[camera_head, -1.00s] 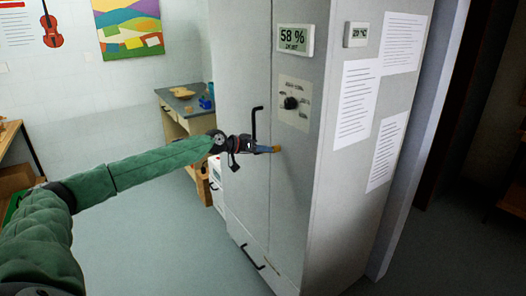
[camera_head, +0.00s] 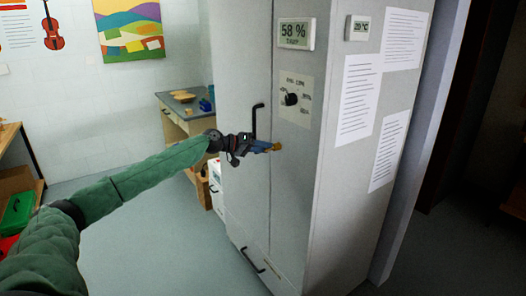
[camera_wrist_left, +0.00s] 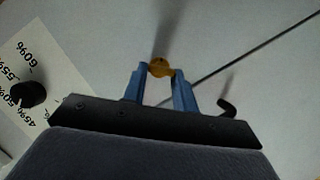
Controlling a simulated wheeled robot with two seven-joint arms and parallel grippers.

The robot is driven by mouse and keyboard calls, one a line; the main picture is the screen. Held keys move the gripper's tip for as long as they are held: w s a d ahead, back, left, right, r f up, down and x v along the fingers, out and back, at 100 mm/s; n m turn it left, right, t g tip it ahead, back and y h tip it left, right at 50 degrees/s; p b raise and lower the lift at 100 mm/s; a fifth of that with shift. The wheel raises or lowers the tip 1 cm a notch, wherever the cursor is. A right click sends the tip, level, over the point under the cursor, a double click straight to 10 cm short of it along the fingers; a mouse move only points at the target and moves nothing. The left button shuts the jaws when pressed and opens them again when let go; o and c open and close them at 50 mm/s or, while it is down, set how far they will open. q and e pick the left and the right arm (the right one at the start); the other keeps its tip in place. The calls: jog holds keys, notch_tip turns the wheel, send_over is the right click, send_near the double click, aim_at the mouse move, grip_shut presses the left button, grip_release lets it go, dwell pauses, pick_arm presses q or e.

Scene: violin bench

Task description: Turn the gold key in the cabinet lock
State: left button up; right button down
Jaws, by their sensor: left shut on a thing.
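The grey cabinet (camera_head: 297,190) stands in the middle of the head view. The gold key (camera_head: 276,146) is at its front, just right of the door seam and below the dial. My left gripper (camera_head: 270,147) is at the key, with its blue fingers shut on it. In the left wrist view the gold key (camera_wrist_left: 161,68) sits between the tips of the left gripper's blue fingers (camera_wrist_left: 160,76). The lock itself is hidden behind the key. My right gripper is not in view.
A black door handle (camera_head: 258,122) is just left of my gripper. A dial (camera_head: 291,99) and a 58 % display (camera_head: 295,34) are above. A bench (camera_head: 186,115) stands behind at the left.

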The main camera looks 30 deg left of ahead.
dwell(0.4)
pick_arm(q)
jog(key=n, duration=0.1)
jog(key=n+h+b, duration=0.1)
jog(key=n+h, duration=0.1)
jog(key=n, duration=0.1)
jog(key=shift+a+f, duration=0.2)
jog(key=shift+f, duration=0.1)
jog(key=shift+t, duration=0.3)
jog(key=shift+f+n+t+h, duration=0.15)
jog(key=shift+n+h, duration=0.2)
jog(key=shift+n, duration=0.4)
jog(key=shift+f+n+t+h, duration=0.15)
jog(key=shift+n+h, duration=0.2)
jog(key=shift+n, duration=0.4)
jog(key=o, duration=1)
jog(key=shift+r, duration=0.1)
jog(key=shift+c, duration=0.2)
